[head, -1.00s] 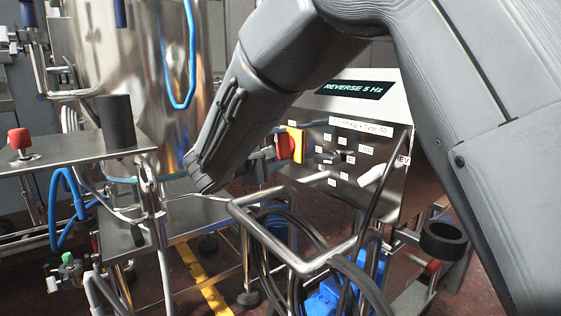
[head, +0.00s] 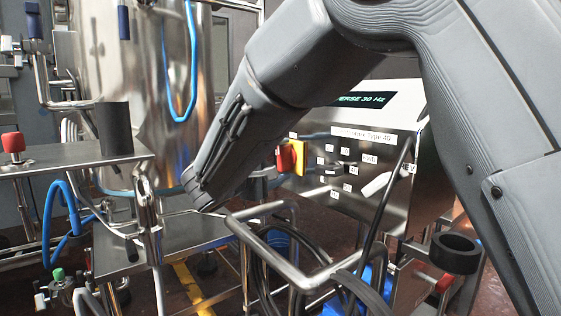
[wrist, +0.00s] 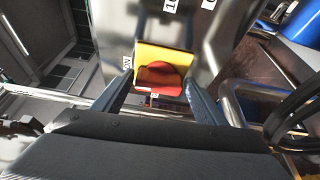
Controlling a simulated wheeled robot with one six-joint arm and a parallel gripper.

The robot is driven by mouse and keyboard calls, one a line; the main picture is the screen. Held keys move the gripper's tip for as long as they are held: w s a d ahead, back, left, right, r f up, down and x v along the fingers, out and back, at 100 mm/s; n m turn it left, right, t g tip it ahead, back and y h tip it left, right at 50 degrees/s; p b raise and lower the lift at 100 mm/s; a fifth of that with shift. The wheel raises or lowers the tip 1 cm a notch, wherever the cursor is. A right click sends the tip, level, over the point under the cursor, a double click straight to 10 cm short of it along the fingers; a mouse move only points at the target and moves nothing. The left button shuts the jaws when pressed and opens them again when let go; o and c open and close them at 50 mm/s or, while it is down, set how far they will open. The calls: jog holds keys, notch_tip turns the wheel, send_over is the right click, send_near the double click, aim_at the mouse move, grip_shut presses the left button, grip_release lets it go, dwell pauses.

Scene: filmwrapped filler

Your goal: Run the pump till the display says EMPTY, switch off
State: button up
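The pump control box (head: 345,215) is a steel panel with small labels, right of centre in the head view. Its dark display (head: 368,100) shows green text ending "ERSE 30 Hz"; my arm covers the start. A red rotary switch on a yellow plate (head: 299,158) sits at the panel's left side. In the wrist view the red knob (wrist: 160,78) lies between the fingertips of my gripper (wrist: 158,84), which is open, with gaps on both sides.
A steel tank (head: 130,80) stands at the left behind a steel table (head: 70,153) carrying a black cylinder (head: 116,128) and a red button (head: 13,142). A bent steel rail (head: 290,275) and coiled black hoses stand in front of the box.

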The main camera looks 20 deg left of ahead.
jog(key=shift+o, duration=0.9)
jog(key=p+v, duration=0.1)
jog(key=v, duration=0.6)
jog(key=shift+s+p, duration=0.3)
jog(key=shift+s, duration=0.05)
jog(key=shift+a+r, duration=0.1)
jog(key=shift+a, duration=0.05)
